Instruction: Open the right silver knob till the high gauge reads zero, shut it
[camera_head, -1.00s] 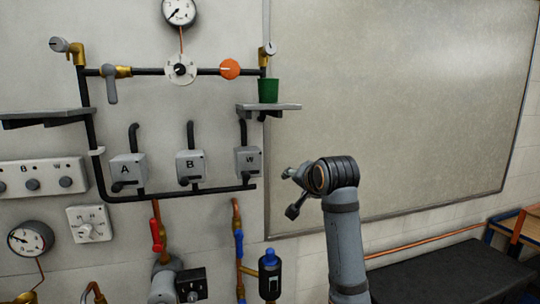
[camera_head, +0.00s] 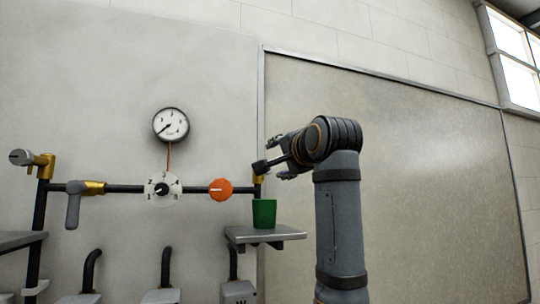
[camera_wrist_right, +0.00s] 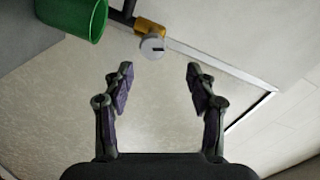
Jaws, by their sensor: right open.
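The right silver knob (camera_wrist_right: 152,46) shows in the right wrist view as a pale disc with a dark slot on a brass fitting (camera_wrist_right: 149,26). In the head view my gripper hides the knob, and part of the brass fitting (camera_head: 258,179) shows. My right gripper (camera_head: 273,161) is open in front of the pipe's right end. In the wrist view the knob lies beyond the open fingers (camera_wrist_right: 159,72), near the middle of the gap, with nothing between the fingertips. The upper round gauge (camera_head: 171,125) has its needle toward the lower left. My left gripper is out of view.
A green cup (camera_head: 264,213) stands on a small grey shelf (camera_head: 285,233) below the right fitting. An orange knob (camera_head: 220,189) and white dial (camera_head: 163,187) sit on the dark pipe. Another silver knob (camera_head: 20,157) is at far left.

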